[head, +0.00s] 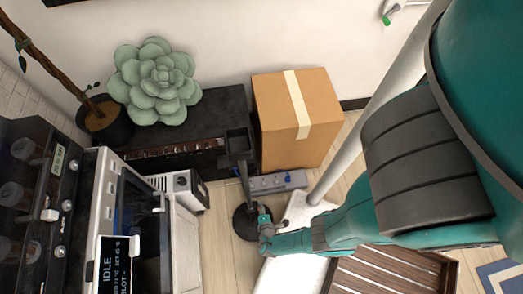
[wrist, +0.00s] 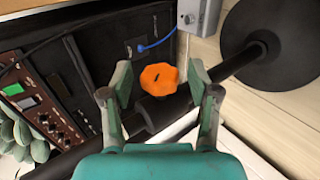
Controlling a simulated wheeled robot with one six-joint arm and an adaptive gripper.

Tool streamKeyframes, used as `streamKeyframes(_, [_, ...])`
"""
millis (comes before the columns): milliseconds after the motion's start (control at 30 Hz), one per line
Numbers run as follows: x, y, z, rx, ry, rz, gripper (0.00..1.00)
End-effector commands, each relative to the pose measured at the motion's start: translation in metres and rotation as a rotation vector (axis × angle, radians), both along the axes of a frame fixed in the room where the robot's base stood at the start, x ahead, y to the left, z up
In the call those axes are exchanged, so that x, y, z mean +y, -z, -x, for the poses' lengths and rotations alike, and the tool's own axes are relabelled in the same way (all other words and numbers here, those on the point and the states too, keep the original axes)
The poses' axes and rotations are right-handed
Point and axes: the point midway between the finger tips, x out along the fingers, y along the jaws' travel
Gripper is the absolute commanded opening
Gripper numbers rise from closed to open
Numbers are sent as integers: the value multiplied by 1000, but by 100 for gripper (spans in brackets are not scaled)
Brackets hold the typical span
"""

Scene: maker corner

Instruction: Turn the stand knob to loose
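The orange knob (wrist: 158,79) has a faceted rim and a short dark mark on its face. It sits on a dark collar on the black stand's pole (wrist: 243,62). In the head view the stand (head: 245,183) rises from a round black base, and the knob cannot be made out there. My gripper (wrist: 160,76) is open, with one finger on each side of the knob and visible gaps between. It touches neither side as far as I can see. In the head view my gripper (head: 265,232) is beside the pole, low over the base.
A grey power strip (head: 277,182) lies just behind the stand. A cardboard box (head: 290,115) and a black amplifier-like case (head: 222,108) stand behind. A white-framed machine (head: 108,190) is at left, and a slatted wooden piece (head: 385,272) is at lower right.

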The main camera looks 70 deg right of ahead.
Motion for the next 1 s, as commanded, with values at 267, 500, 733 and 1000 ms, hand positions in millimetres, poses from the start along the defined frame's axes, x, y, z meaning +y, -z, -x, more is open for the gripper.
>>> streamKeyframes(267, [1,0,-1,-1,0,-1,64])
streamKeyframes(500, [6,-5,2,-5,-3,0,64])
streamKeyframes(733, [17,-14,10,-2,-5,-2,64])
streamKeyframes(1000, [31,-26,18,-3,-6,-1,64])
